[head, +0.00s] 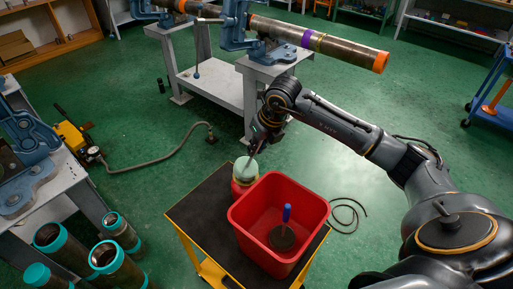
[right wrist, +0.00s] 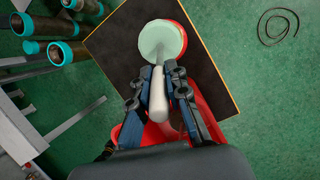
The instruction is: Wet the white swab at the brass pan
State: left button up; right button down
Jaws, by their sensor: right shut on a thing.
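My right gripper (right wrist: 168,72) is shut on the white swab (right wrist: 158,97), a pale rod lying between its fingers. In the right wrist view the swab's far end overlaps the near edge of a round pale green top (right wrist: 160,40). I cannot tell whether they touch. In the head view my right gripper (head: 254,143) is just above this pale green top (head: 243,167), which sits on a red can (head: 240,188). The top may be the pan, but no brass colour shows. My left gripper is not in view.
The can stands on a dark-topped yellow cart (head: 197,212) beside a red bin (head: 310,205) holding a brown round thing with a blue handle (head: 286,213). Teal-ended pipes (head: 120,268) stand at the lower left. A long pipe (head: 345,50) lies in blue vises behind.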

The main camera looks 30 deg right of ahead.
jog(key=shift+r+p, duration=1.4)
jog(key=shift+r, duration=1.4)
